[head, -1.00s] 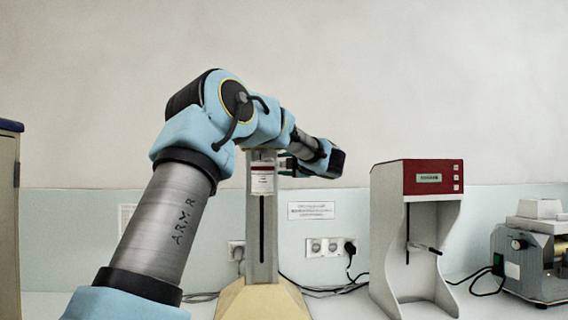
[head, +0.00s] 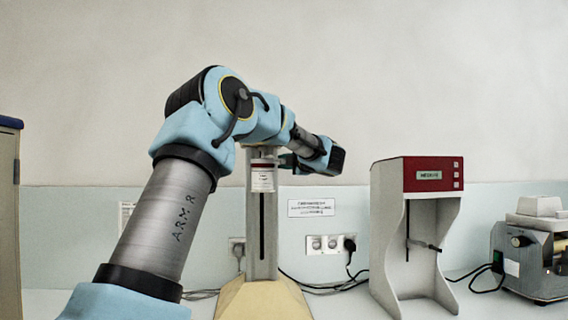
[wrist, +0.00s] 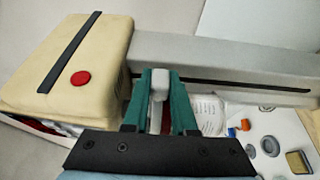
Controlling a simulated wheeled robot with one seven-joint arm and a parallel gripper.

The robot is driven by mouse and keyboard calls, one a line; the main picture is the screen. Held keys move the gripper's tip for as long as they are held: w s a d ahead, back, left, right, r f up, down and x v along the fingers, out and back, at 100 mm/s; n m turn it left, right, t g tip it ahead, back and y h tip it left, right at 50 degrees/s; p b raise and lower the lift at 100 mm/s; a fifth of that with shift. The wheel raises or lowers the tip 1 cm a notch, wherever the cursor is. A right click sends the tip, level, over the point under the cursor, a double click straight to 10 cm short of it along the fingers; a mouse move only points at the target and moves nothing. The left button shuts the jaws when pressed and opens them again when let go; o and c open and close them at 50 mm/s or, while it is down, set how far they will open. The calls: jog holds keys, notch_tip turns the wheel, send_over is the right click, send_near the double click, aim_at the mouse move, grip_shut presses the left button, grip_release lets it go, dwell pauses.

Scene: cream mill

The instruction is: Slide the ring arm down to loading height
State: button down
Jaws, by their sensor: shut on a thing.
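The grey column (head: 262,225) with a long dark slot stands on a pale yellow foot in the head view. It also shows in the wrist view (wrist: 220,65), running from a cream housing (wrist: 68,72) with a red button. My gripper (wrist: 158,90) has its teal fingers shut on a pale grey piece (wrist: 158,84) in front of the column, seemingly part of the ring arm. The ring itself cannot be made out. In the head view my gripper (head: 288,161) is beside the upper column, partly hidden by my arm. A white and red labelled piece (head: 263,178) sits at the column's front.
A red-topped machine (head: 415,175) stands right of the column, and a grey device (head: 536,255) is further right. Sockets (head: 326,244) and cables are behind. A cabinet (head: 9,220) is at the left. The wrist view shows small items, one orange (wrist: 245,124), on the bench.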

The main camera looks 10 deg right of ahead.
dwell(0.8)
notch_tip(320, 180, down, 3)
jog(key=b, duration=0.3)
jog(key=shift+r, duration=0.25)
jog(key=c, duration=0.7)
grip_release()
jog(key=b+v, duration=0.4)
jog(key=v, duration=0.6)
jog(key=shift+s+d, duration=0.2)
jog(key=shift+s, duration=0.15)
